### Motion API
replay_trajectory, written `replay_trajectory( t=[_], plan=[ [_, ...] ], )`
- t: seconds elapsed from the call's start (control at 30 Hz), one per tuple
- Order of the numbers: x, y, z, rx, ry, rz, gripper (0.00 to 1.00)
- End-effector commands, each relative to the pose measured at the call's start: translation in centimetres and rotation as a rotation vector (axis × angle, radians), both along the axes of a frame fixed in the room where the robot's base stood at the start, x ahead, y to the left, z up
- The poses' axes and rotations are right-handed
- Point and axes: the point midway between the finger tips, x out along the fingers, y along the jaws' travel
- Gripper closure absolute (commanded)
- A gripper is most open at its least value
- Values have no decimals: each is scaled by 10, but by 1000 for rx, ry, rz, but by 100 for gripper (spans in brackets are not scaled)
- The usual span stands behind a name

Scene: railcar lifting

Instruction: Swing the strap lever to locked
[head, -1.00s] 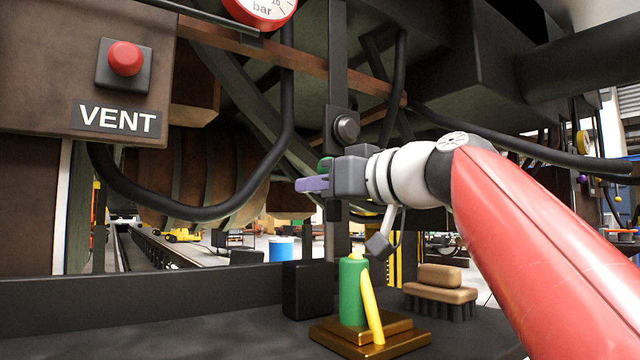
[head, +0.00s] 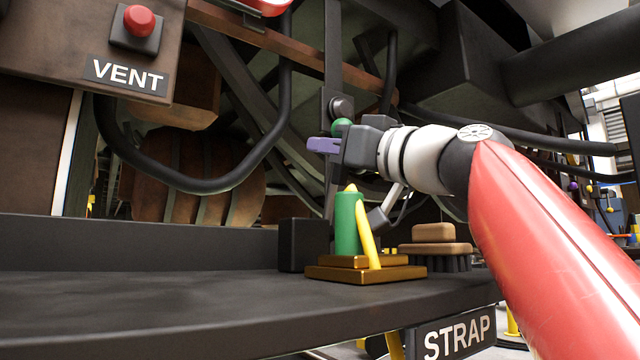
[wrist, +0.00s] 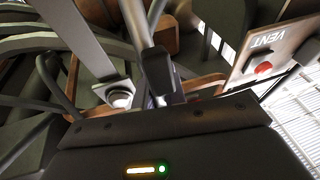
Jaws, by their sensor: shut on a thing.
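My gripper (head: 325,146), with a purple fingertip, is at the middle of the head view, below a round dark pivot knob (head: 342,107) on an upright bar. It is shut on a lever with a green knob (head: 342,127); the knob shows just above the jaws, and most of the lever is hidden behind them. The STRAP sign (head: 460,336) hangs under the bench edge at the lower right. I cannot tell which lever that sign belongs to. In the wrist view, the pivot knob (wrist: 120,97) lies left of centre.
A bench (head: 150,305) runs across the front. On it stand a green cylinder (head: 347,225) with a yellow rod on a brass base (head: 330,273), a brush (head: 435,248) and a dark block (head: 303,245). A VENT panel (head: 125,76) with a red button is upper left. Hoses hang behind.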

Motion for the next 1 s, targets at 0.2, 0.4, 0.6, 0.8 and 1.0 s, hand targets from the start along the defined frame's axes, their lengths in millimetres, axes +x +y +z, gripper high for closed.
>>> replay_trajectory(
  t=[0.2,0.4,0.6,0.8,1.0],
  plan=[
    [-14,-8,3,48,-79,-9,100],
    [-16,-8,7,53,-88,-10,100],
    [-16,-8,7,53,-88,-10,84],
    [-16,-8,6,53,-87,-8,66],
    [-13,-7,3,51,-80,-5,66]
  ],
)
